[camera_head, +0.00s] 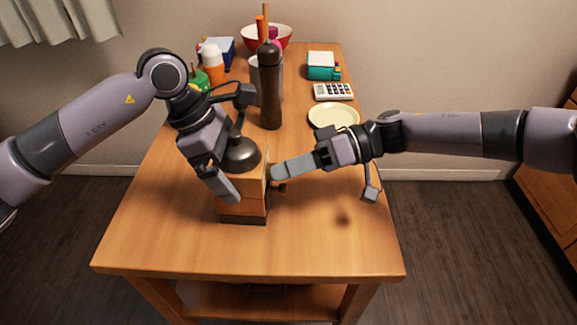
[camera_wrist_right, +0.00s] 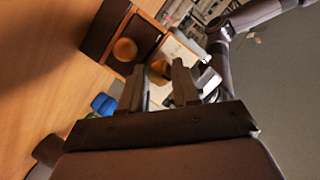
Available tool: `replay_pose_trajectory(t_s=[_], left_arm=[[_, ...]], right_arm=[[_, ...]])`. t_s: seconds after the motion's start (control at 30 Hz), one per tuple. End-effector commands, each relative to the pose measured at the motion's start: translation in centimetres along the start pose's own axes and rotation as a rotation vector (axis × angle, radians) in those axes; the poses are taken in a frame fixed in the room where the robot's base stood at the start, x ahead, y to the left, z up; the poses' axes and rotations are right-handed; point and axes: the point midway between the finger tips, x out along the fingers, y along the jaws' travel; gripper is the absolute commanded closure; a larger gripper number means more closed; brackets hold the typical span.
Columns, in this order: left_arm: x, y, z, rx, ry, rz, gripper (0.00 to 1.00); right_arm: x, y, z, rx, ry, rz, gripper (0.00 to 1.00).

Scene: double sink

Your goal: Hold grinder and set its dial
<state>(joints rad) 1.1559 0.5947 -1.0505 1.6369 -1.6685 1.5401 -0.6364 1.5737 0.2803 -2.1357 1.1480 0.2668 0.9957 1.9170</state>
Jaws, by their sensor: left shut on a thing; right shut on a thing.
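The grinder (camera_head: 257,205) is a wooden box with a dark dome on top, standing upright near the middle of the table. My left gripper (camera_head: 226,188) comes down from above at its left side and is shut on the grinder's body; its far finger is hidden. My right gripper (camera_head: 278,172) reaches in from the right and is shut at the grinder's right side. In the right wrist view the grinder (camera_wrist_right: 112,30) appears tilted, with a round drawer knob (camera_wrist_right: 125,49). The round wooden dial (camera_wrist_right: 161,70) sits between the right fingertips (camera_wrist_right: 162,75).
Behind the grinder stand a tall dark mill (camera_head: 270,90), a red bowl (camera_head: 282,36) and an orange-and-white bottle (camera_head: 212,62). A pale plate (camera_head: 333,117), calculator (camera_head: 334,91) and teal box (camera_head: 322,67) lie back right. The table's front (camera_head: 190,250) is clear.

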Motion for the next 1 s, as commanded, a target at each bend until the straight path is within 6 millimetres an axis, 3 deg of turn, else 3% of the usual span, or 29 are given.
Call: replay_pose_trajectory(t_s=[0.57,0.6,0.67,1.0], left_arm=[[0.0,-0.08,0.04,0.002,0.0,-0.003,0.38],[0.0,-0.08,0.04,0.002,0.0,-0.003,0.38],[0.0,-0.08,0.04,0.002,0.0,-0.003,0.38],[-0.02,-0.04,0.05,0.001,-0.001,-0.001,0.38]], right_arm=[[-0.14,0.07,-0.22,0.028,0.006,-0.008,1.0],[-0.14,0.07,-0.23,0.028,0.006,-0.008,0.6],[-0.14,0.06,-0.22,0.028,0.006,-0.008,0.44],[-0.37,0.07,-0.09,0.028,0.003,-0.009,0.44]])
